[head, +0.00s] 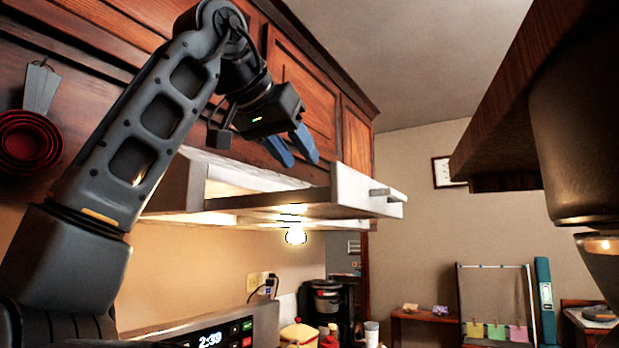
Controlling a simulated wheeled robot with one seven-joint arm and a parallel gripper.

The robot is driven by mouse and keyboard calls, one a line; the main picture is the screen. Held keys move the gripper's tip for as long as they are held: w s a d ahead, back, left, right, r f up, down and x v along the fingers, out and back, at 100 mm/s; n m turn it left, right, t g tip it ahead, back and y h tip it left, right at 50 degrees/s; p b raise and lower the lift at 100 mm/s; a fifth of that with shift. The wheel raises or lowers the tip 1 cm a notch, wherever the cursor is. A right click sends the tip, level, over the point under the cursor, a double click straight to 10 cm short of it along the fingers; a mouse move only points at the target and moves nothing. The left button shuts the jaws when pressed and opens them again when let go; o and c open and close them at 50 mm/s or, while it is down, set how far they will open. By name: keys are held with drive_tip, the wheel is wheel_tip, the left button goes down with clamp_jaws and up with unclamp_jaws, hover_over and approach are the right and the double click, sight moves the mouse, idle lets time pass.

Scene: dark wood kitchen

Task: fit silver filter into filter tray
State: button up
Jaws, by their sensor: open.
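The filter tray (352,190) is a pale, drawer-like piece with a small bar handle on its front. It is pulled out from the hood under the wall cabinets, in the middle of the head view. My gripper (301,161) is above the tray, behind its front panel in the picture, with its blue fingers pointing down and apart. Nothing shows between the fingers. I cannot make out the silver filter. The inside of the tray is mostly hidden by its front and side walls, so I cannot tell whether the filter lies in there.
Wooden wall cabinets (312,82) run close behind my arm. A lit bulb (296,236) hangs below the hood. A coffee maker (328,300) and an appliance with a clock display (210,340) stand below. Red measuring cups (28,142) hang at the left. Open air lies right of the tray.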

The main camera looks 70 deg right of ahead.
drive_tip(key=shift+v, duration=1.95)
